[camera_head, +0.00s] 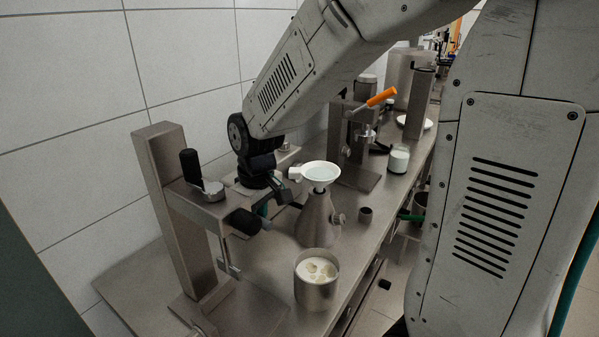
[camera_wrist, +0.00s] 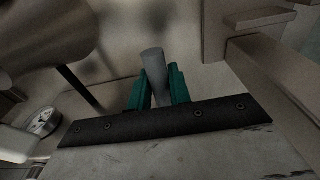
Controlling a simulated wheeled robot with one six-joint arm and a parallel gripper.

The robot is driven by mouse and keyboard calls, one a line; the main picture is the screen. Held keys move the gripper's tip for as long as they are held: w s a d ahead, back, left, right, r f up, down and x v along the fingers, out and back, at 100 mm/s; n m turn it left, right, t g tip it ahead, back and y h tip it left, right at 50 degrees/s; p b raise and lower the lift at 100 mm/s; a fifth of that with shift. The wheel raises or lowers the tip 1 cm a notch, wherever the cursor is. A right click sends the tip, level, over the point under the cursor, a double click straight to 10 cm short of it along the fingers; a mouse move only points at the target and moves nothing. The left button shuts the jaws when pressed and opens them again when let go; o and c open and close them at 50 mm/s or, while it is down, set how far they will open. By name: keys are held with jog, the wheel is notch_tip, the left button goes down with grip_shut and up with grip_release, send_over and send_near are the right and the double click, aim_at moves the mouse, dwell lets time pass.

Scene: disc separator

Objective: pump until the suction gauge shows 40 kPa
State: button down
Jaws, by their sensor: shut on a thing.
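My gripper (camera_wrist: 158,90) shows its two teal fingers closed around a grey cylindrical handle (camera_wrist: 153,62). In the head view my gripper (camera_head: 263,209) is low over the bench, left of the steel conical flask (camera_head: 317,222) with a white funnel (camera_head: 320,172) on top. The handle's lower part and whatever it joins are hidden behind my fingers and wrist. A round white-faced gauge (camera_wrist: 43,121) shows at the left of the wrist view; its needle is too small and blurred to read. I cannot pick out the gauge in the head view.
A steel stand (camera_head: 163,165) with a black knob rises on the left, close to my gripper. A steel cup (camera_head: 316,285) of white liquid stands in front of the flask. A press with an orange handle (camera_head: 382,97) and a glass jar (camera_head: 399,159) are farther back.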

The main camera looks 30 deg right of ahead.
jog(key=shift+d+r+g, duration=0.1)
jog(key=shift+r+g, duration=0.25)
jog(key=shift+g, duration=0.15)
jog(key=shift+w+r+g+h, duration=0.2)
jog(key=shift+r+g+h, duration=0.3)
jog(key=shift+r+g, duration=0.5)
jog(key=shift+w+r+g+h, duration=0.15)
jog(key=shift+r+g+h, duration=0.35)
jog(key=shift+r+g, duration=0.45)
jog(key=shift+s+f+t+y, duration=0.3)
jog(key=shift+f+t+y, duration=0.1)
jog(key=shift+f+t, duration=0.45)
jog(key=shift+f+t+y, duration=0.4)
jog(key=shift+f+t, duration=0.55)
jog(key=shift+t, duration=0.05)
jog(key=shift+w+f+t+y, duration=0.1)
jog(key=shift+f+t+y, duration=0.6)
jog(key=shift+f+t, duration=1)
jog(key=shift+r, duration=0.15)
